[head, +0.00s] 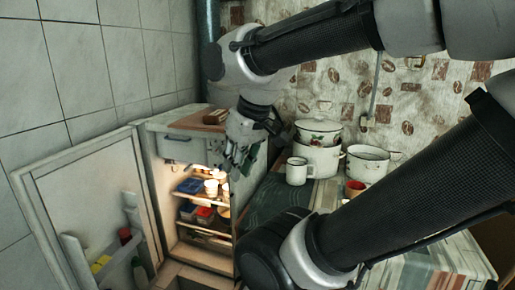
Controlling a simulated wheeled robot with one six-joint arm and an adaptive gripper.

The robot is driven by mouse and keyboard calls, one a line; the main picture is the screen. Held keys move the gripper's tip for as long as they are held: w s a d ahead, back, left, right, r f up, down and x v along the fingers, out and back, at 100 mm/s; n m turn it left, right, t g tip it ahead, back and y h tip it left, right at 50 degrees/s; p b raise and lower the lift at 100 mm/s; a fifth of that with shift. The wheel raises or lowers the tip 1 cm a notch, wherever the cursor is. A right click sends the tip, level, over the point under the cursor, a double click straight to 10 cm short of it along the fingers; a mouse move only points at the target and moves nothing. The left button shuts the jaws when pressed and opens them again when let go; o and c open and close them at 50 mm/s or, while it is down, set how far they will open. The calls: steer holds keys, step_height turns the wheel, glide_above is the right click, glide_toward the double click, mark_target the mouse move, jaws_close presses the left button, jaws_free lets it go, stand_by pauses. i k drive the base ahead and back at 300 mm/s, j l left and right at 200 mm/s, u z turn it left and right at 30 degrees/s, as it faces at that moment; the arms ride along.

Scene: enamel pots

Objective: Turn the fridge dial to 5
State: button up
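The small white fridge (149,195) stands at the left with its door (85,190) swung wide open. Its lit interior shows shelves with containers. I cannot make out the fridge dial; it is too small or hidden. My gripper (232,168) hangs at the upper right of the fridge opening, fingers pointing down and left. It overlaps the fridge's right side in the picture, and I cannot tell whether it touches. Nothing is visibly held, but its fingers are too small and dark to show whether they are open or shut.
Right of the fridge, a table (275,205) bears a white mug (297,172), a lidded enamel pot (318,160), another white pot (367,165) and a small red-topped item (355,188). A brown board (195,121) lies on the fridge. Tiled wall (85,75) stands behind the door.

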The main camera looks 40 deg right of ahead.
mark_target(217, 150)
steer(key=z, duration=0.7)
steer(key=i+j+u, duration=0.35)
steer(key=k+j, duration=0.05)
steer(key=k, duration=0.05)
